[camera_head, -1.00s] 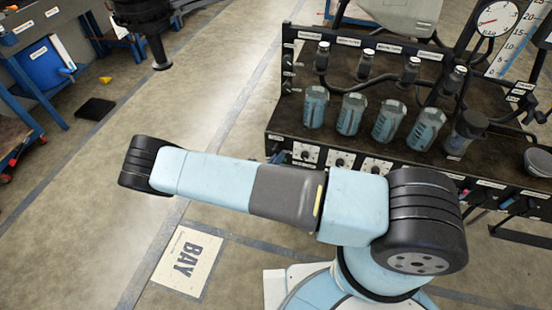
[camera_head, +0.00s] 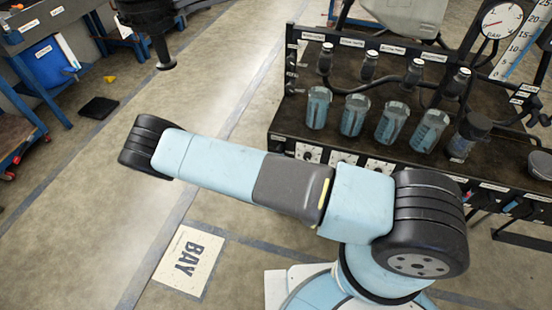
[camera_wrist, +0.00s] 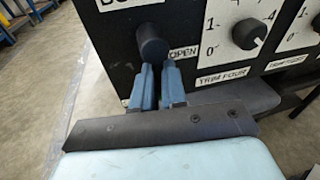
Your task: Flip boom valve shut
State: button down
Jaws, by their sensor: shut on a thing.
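The boom valve's black rounded handle (camera_wrist: 152,46) stands out from the dark front panel (camera_wrist: 118,42) in the wrist view. An OPEN label (camera_wrist: 184,52) is just to its right. My gripper (camera_wrist: 157,72) has its blue fingers close together at the lower end of the handle, shut on it. The fingers hide the part of the handle between them. In the head view my arm hides the gripper and the handle.
A dial marked TRIM FOUR (camera_wrist: 249,33) sits right of the handle. Above the panel, the bench (camera_head: 500,150) carries several clear cups, nozzles and hoses. A pressure gauge (camera_head: 500,20) stands at the back right.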

jog(key=shift+a+f+m, duration=0.15)
jog(key=shift+a+m, duration=0.15)
jog(key=shift+m, duration=0.2)
jog(key=shift+a, duration=0.15)
jog(key=c, duration=1.2)
grip_release()
jog(key=v, duration=1.3)
jog(key=shift+s+r, duration=0.3)
